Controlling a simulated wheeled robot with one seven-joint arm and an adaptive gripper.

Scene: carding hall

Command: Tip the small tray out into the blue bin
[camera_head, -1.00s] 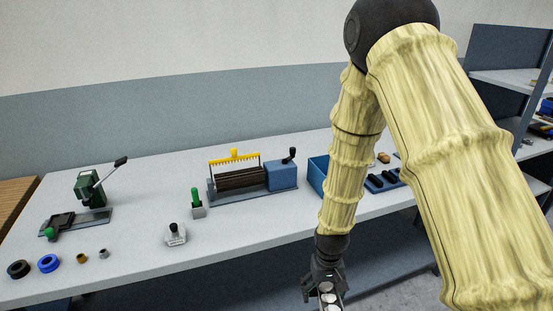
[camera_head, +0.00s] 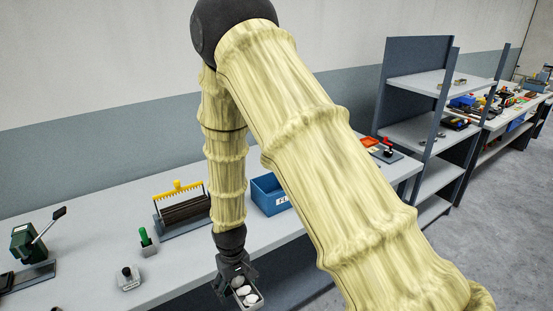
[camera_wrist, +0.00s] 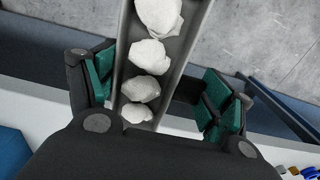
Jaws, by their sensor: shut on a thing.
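My gripper (camera_head: 236,280) hangs just off the front edge of the workbench, shut on a small grey tray (camera_head: 258,306). The wrist view shows the tray (camera_wrist: 185,62) between the green-padded fingers of my gripper (camera_wrist: 160,105), with several white lumps (camera_wrist: 149,56) in it. The lumps also show in the head view (camera_head: 246,294). The blue bin (camera_head: 268,196) stands on the bench, to the right of and beyond my gripper. My arm hides part of it, and its inside is only partly seen.
The workbench (camera_head: 95,256) holds a yellow-toothed comb device (camera_head: 181,192), a green-handled tool (camera_head: 146,238), a black-knobbed weight (camera_head: 128,277) and a green lever press (camera_head: 32,241). A grey shelf unit (camera_head: 422,130) stands right of the bench. Open floor (camera_head: 490,215) lies at the right.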

